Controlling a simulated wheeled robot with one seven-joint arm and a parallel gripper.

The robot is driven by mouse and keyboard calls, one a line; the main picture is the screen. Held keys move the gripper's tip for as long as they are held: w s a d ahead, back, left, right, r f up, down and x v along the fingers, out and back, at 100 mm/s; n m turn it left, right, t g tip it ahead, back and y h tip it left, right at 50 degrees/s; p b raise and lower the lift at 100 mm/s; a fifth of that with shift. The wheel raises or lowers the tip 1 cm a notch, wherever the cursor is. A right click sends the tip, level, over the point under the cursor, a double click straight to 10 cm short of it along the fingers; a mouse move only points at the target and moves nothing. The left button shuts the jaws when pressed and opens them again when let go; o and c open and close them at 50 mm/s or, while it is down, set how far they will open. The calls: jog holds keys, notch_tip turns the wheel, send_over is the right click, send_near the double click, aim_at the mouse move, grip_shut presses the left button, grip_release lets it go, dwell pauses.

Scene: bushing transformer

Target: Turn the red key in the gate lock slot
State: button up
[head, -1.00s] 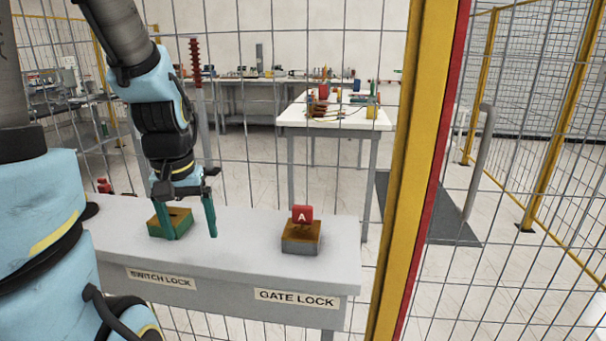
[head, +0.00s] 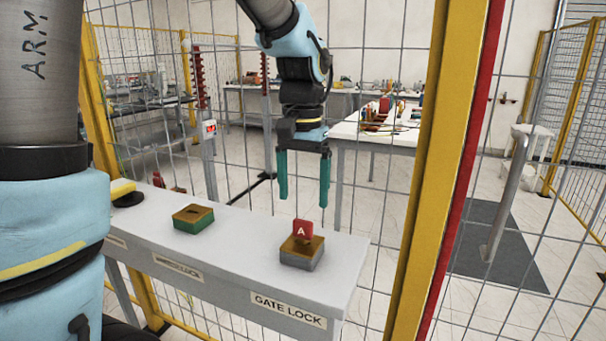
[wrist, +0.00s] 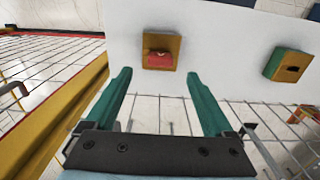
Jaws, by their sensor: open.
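The red key (head: 303,230) marked "A" stands upright in the gate lock (head: 301,258), a grey block with a brown top on the shelf, above the "GATE LOCK" label. My gripper (head: 304,200) hangs above and behind the key in the head view, fingers pointing down, open and empty. In the wrist view the red key (wrist: 158,54) is seen from above in the gate lock slot, beyond and between the two green fingers (wrist: 160,80). The fingers do not touch it.
A green switch lock block (head: 193,222) with an empty slot sits left on the grey shelf (head: 245,240). A yellow and red post (head: 432,170) stands right of the shelf. Wire mesh fencing surrounds the area.

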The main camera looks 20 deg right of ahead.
aim_at(303, 221)
notch_tip(303, 221, down, 8)
jog(key=shift+r+p, duration=0.1)
jog(key=shift+p, duration=0.35)
grip_shut()
jog(key=shift+r+m+p, duration=0.15)
jog(key=shift+m+p, duration=0.6)
jog(key=shift+m, duration=0.45)
jog(key=shift+m+p, duration=0.95)
jog(key=shift+m, duration=0.85)
